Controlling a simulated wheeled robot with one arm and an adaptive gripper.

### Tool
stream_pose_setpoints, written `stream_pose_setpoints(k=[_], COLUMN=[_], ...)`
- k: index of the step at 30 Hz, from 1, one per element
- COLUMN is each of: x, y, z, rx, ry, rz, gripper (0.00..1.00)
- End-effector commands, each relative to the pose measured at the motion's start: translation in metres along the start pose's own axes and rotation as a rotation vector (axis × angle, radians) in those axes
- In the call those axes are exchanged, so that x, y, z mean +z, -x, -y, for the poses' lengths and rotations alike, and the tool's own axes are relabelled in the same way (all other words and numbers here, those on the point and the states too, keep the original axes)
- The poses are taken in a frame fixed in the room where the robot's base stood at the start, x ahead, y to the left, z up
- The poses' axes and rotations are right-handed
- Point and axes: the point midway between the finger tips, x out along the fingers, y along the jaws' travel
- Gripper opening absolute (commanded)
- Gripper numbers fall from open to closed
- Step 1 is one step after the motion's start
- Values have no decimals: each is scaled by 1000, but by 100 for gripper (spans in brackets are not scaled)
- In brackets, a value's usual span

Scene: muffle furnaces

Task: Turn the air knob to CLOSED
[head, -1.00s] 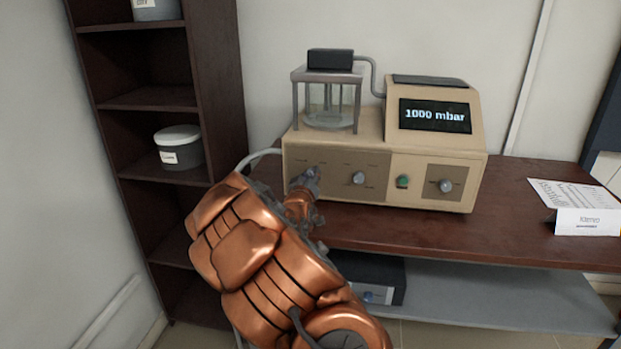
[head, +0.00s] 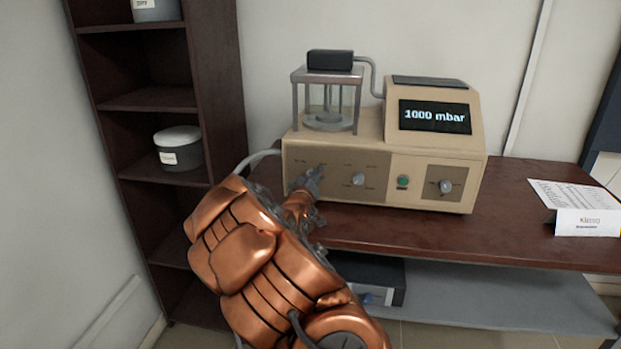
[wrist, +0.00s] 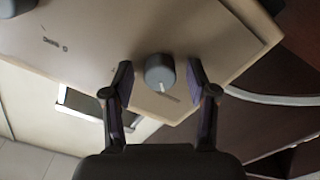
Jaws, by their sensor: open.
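A beige instrument (head: 300,145) with a screen reading 1000 mbar stands on the dark table. Its front has a left knob, a middle knob (head: 359,179), a green button (head: 403,182) and a right knob (head: 446,186). My gripper (head: 312,178) is at the left knob and mostly hides it in the head view. In the wrist view, this grey round knob (wrist: 160,72) with a pale pointer line sits between the two open fingers of my gripper (wrist: 160,66), with a gap on each side. Panel labels are too small to read, so I cannot tell which says air.
A glass chamber with a black top (head: 330,60) stands on the instrument. A dark shelf (head: 220,90) with a lidded tub (head: 180,150) is at left. A hose (head: 258,157) leaves the instrument's left side. A sign and paper (head: 585,222) lie at right.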

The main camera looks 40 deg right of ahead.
Motion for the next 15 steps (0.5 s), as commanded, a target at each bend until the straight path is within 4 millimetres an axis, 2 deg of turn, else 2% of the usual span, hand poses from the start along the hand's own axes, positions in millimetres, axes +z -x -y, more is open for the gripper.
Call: stream_pose_setpoints(k=[8, 15], x=[0, -1], y=[5, 31], z=[0, 1], rx=[-1, -2], ry=[0, 0], rz=[0, 0], gripper=[58, 58])
